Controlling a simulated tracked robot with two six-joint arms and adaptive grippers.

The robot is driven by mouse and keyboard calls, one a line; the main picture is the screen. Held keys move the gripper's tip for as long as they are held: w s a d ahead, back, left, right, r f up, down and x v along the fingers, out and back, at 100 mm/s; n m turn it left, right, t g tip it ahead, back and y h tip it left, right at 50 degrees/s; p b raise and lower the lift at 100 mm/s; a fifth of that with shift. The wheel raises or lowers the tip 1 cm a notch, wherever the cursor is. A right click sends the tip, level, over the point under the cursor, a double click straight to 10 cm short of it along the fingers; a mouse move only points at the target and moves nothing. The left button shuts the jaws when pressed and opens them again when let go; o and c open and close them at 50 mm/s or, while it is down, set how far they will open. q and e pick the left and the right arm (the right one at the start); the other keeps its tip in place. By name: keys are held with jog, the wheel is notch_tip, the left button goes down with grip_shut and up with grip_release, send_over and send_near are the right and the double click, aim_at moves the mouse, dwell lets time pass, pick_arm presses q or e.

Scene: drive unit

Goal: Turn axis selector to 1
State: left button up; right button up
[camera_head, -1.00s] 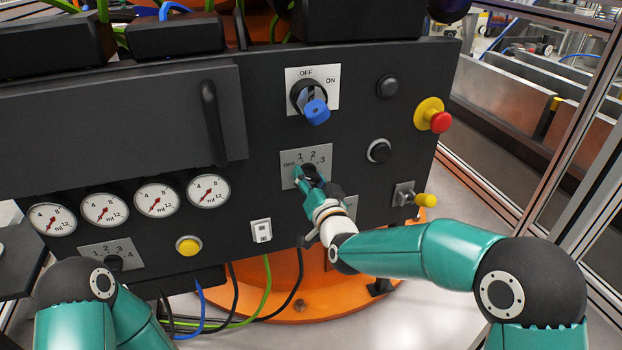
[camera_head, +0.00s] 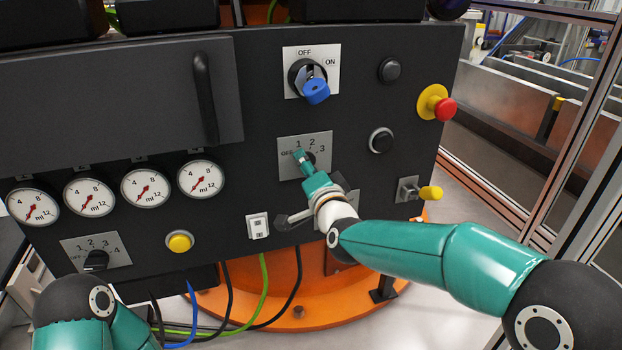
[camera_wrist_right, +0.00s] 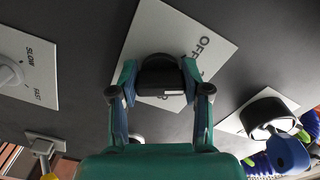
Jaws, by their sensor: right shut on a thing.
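A light grey selector plate (camera_head: 326,163) on the dark panel is marked OFF, 1, 2, 3. Its black knob (camera_wrist_right: 160,82) shows in the right wrist view, between the two fingers. My right gripper (camera_head: 304,157) is at this plate in the head view; it also shows in the right wrist view (camera_wrist_right: 158,92), shut on the knob's sides. The fingers hide much of the knob, so I cannot tell which mark it points to. My left gripper is not in view; only part of my left arm shows at the lower left.
Above is a switch with a blue key-like handle (camera_head: 316,91). A red button (camera_head: 445,109) and a yellow-tipped lever (camera_head: 430,193) are on the right. Several gauges (camera_head: 145,187) and a second selector (camera_head: 95,261), marked OFF to 4, are on the left.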

jog(key=shift+w+d+m+b, duration=0.15)
jog(key=shift+d+m+b, duration=0.1)
jog(key=shift+m+b, duration=0.6)
jog(key=o, duration=1.2)
jog(key=shift+c, duration=0.2)
jog(key=shift+a, duration=0.15)
jog(key=shift+s, duration=0.4)
jog(key=v, duration=1.1)
